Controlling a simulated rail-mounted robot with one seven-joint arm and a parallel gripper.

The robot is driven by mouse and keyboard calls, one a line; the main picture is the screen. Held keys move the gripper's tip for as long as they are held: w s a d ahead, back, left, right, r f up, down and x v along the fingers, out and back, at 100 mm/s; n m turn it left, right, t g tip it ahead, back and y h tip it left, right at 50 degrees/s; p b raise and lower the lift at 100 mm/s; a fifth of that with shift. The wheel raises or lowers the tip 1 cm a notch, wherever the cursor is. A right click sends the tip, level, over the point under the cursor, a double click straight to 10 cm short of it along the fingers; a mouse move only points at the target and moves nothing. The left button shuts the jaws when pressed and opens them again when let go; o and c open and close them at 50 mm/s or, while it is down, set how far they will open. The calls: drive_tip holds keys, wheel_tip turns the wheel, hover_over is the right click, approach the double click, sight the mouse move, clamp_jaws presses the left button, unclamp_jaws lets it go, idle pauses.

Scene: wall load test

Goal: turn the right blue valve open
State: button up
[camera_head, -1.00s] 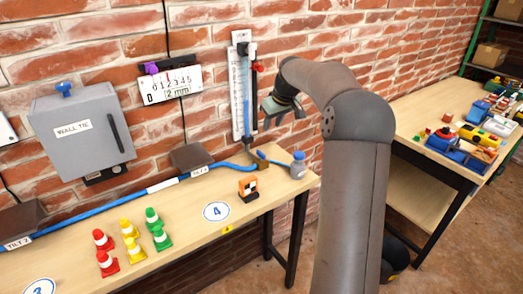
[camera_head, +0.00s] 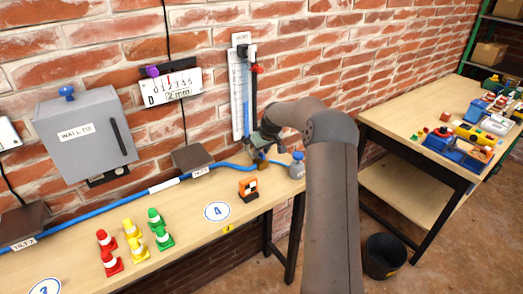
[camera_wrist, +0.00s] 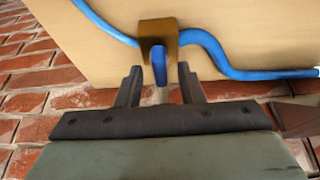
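The right blue valve shows in the wrist view as a narrow blue handle (camera_wrist: 159,66) in front of a brass-brown bracket (camera_wrist: 158,32). In the head view my gripper (camera_head: 259,143) is low at the tube board's foot, just above the bracket (camera_head: 262,164), and the handle is hidden there. In the wrist view my gripper (camera_wrist: 160,76) is open. Its two dark fingers stand either side of the handle, with a visible gap on each side. A blue hose (camera_wrist: 220,62) runs through the bracket. Another blue knob (camera_head: 67,90) sits on top of the grey WALL TIE box (camera_head: 83,130).
A grey-blue bottle (camera_head: 297,166) stands right of the bracket at the table end. A small orange item (camera_head: 249,188) and several coloured cones (camera_head: 135,240) stand on the table. The tube board (camera_head: 239,90) rises behind my gripper. A second table (camera_head: 405,100) is at right.

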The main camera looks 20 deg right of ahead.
clamp_jaws()
drive_tip(key=shift+n, duration=0.3)
drive_tip(key=n, duration=0.1)
drive_tip(key=n+y, duration=0.1)
drive_tip(key=n, duration=0.1)
drive_tip(key=shift+w+d+n+g, duration=0.1)
drive_tip(key=shift+d+n+g, duration=0.05)
drive_tip(key=shift+n+g, duration=0.15)
drive_tip(key=n+g+y, duration=0.1)
drive_tip(key=n, duration=0.2)
drive_tip(key=shift+r+n+y, duration=0.1)
drive_tip(key=shift+n+y, duration=0.2)
drive_tip(key=n+g+y+p, duration=0.1)
drive_tip(key=n+p, duration=0.1)
drive_tip(key=n, duration=0.2)
drive_tip(key=shift+w+p, duration=0.15)
drive_tip(key=shift+p, duration=0.15)
drive_tip(key=shift+d+n+g+p, duration=0.1)
drive_tip(key=shift+n+g+p, duration=0.7)
drive_tip(key=shift+n+p, duration=0.6)
drive_tip(key=shift+n, duration=0.3)
